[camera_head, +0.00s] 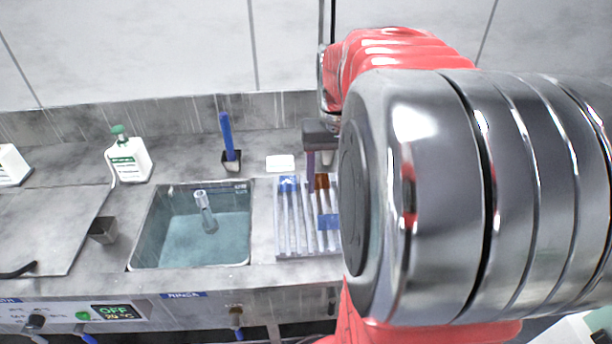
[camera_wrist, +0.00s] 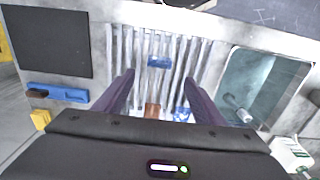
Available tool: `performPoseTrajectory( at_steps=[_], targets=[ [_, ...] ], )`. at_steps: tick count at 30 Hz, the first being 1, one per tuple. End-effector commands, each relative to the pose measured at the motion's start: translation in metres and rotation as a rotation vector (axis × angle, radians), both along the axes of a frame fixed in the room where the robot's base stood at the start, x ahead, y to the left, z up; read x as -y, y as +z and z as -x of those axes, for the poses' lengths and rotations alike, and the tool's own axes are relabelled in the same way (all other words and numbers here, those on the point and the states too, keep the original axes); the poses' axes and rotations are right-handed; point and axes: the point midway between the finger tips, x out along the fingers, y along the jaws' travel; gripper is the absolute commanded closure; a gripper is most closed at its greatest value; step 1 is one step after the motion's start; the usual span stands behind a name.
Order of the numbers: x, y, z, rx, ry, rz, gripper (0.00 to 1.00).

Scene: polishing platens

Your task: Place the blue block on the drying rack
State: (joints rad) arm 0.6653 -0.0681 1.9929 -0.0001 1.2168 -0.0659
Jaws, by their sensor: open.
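The drying rack (camera_head: 281,238) is a pale slatted tray right of the sink; its slats also show in the wrist view (camera_wrist: 200,55). A blue block (camera_head: 327,221) lies on the slats toward the front right; it also shows in the wrist view (camera_wrist: 159,61). A second blue piece (camera_head: 288,183) lies at the rack's back left, also in the wrist view (camera_wrist: 182,114). A brown block (camera_head: 321,181) sits beside it at the back. My gripper (camera_wrist: 160,79) is open and empty above the rack, dark fingers apart, with the first blue block between and beyond the tips.
A water-filled sink (camera_head: 180,250) with a clear cylinder (camera_head: 205,212) adjoins the rack. A blue upright tool in a holder (camera_head: 228,137), a white block (camera_head: 280,162) and a green-capped bottle (camera_head: 129,158) stand behind. My arm hides the counter to the right.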

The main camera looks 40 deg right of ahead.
Motion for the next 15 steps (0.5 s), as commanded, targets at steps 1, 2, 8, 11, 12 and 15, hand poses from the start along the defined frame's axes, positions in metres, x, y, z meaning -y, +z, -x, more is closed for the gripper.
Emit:
performPoseTrajectory(
  at_steps=[1, 2, 8, 11, 12, 15],
  targets=[
    [0.000, 0.000, 0.000, 0.000, 0.000, 0.000, 0.36],
    [0.000, 0.000, 0.000, 0.000, 0.000, 0.000, 0.36],
    [-0.011, 0.003, -0.002, 0.013, 0.022, 0.010, 0.36],
    [-0.029, 0.007, -0.005, 0.038, 0.060, 0.027, 0.36],
    [-0.038, 0.010, -0.006, 0.052, 0.079, 0.037, 0.36],
    [-0.066, 0.015, -0.007, 0.093, 0.137, 0.061, 0.36]
  ],
)
